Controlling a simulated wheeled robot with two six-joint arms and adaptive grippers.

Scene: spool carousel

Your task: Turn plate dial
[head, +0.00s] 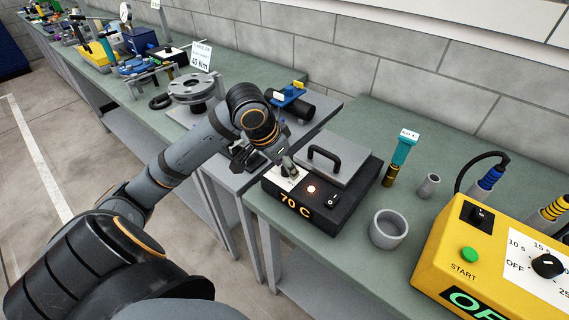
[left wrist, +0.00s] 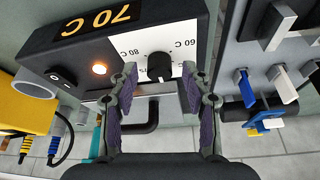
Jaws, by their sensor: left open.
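The hot plate (head: 355,195) is a dark box with a grey top plate, a black handle and a lit "70 C" display (left wrist: 98,18). It stands on the green bench. Its black dial knob (left wrist: 159,66) sits on a white scale panel (left wrist: 148,40), where 60 C and 80 C marks can be read. My left gripper (head: 286,168) is over the panel. In the left wrist view its open fingers (left wrist: 159,88) stand on either side of the knob, with gaps visible. In the head view the gripper largely hides the knob. My right gripper is not in view.
A rocker switch (left wrist: 62,77) and a glowing orange lamp (left wrist: 99,68) are beside the panel. A grey cup (head: 388,229), a teal-handled tool (head: 402,153) and a yellow control box (head: 450,250) stand to the right. A grey stand with a blue-handled part (head: 290,97) is behind.

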